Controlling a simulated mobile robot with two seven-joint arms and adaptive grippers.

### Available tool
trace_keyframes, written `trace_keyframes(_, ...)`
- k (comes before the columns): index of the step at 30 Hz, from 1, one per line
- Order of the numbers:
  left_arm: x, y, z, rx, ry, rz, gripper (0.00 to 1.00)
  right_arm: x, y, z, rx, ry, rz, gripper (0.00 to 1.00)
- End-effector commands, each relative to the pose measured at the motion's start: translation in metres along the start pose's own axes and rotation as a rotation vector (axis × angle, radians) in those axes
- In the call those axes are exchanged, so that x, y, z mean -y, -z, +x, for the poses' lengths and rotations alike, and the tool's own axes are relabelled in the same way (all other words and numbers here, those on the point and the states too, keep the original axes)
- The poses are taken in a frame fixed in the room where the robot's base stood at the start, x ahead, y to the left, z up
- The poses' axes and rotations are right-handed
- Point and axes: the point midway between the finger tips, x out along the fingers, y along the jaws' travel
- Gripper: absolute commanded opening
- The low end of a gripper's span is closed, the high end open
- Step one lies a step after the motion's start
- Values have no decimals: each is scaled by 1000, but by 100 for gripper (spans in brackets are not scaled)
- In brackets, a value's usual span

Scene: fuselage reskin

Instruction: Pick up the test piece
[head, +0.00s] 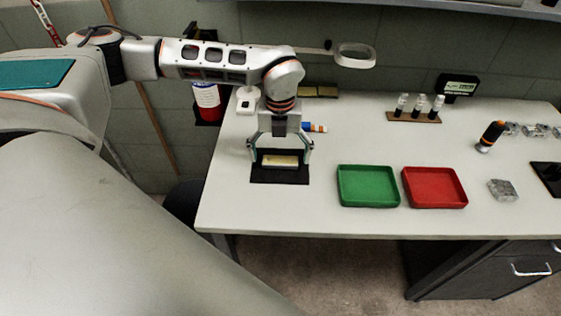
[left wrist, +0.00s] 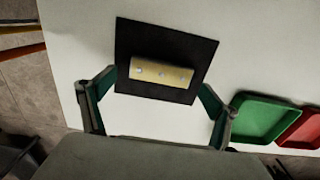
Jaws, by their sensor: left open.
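The test piece (head: 281,161) looks like a pale yellow rectangular block and lies flat on a black mat (head: 280,178) at the left end of the table. In the left wrist view the test piece (left wrist: 161,72) shows a few small light dots along its face, and the black mat (left wrist: 192,96) lies under it. My left gripper (head: 281,160) points down over the mat with its fingers wide apart, one on each side of the piece. In the left wrist view its open fingers (left wrist: 157,95) are apart from the piece. My right gripper is not in view.
A green tray (head: 368,203) and a red tray (head: 435,203) stand right of the mat. A rack (head: 413,117) with several vials, an orange-black tool (head: 491,136) and a clear block (head: 503,190) are farther right. A red canister (head: 207,101) stands at the left.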

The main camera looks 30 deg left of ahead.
Motion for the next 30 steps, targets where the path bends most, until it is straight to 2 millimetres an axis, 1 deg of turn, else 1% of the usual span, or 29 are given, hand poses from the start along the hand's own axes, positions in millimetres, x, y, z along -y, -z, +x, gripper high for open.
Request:
trace_keyframes(1,0,0,7,-1,0,0,89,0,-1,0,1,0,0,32)
trace_keyframes(3,0,0,12,-1,0,0,89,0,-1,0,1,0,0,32)
trace_keyframes(11,0,0,14,0,1,1,89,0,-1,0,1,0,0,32)
trace_keyframes(14,0,0,13,0,1,1,66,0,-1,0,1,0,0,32)
trace_keyframes(15,0,0,13,0,1,1,55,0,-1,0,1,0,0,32)
trace_keyframes(16,0,0,13,0,1,1,47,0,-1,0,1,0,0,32)
trace_keyframes(19,0,0,13,0,1,1,47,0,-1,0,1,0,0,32)
trace_keyframes(20,0,0,13,0,1,1,44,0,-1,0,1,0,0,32)
trace_keyframes(26,0,0,13,0,1,1,44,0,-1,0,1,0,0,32)
trace_keyframes(30,1,-1,6,2,2,1,44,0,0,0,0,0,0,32)
